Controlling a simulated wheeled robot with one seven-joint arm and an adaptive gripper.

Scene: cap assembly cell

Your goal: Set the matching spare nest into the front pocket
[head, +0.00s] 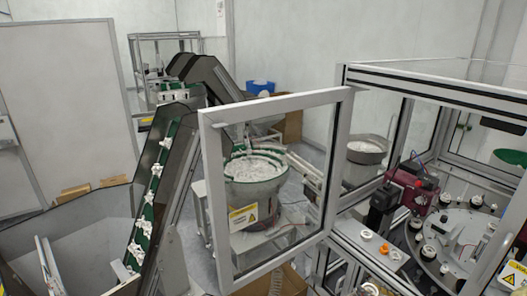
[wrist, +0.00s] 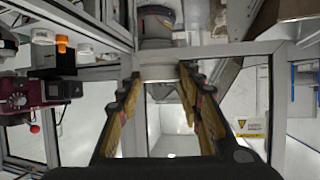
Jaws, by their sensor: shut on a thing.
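My gripper (wrist: 160,72) shows in the wrist view, with its two dark fingers and tan pads pointing up the picture. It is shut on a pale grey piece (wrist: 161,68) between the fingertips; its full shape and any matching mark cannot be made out. My gripper is not in the head view. Small nests stand on a ledge by the cell: a white one (head: 366,235) and an orange-topped one (head: 384,249). In the wrist view a white one (wrist: 42,37) and an orange one (wrist: 62,43) also show. The round dial (head: 455,238) carries several nests around its rim; I cannot tell which pocket is the front one.
A framed clear door (head: 206,185) with a warning label stands open, left of the cell. A dark red unit (head: 412,187) sits above the dial's left edge. A bowl feeder (head: 254,180) and a green belt conveyor (head: 150,195) stand to the left. Cell posts narrow the space.

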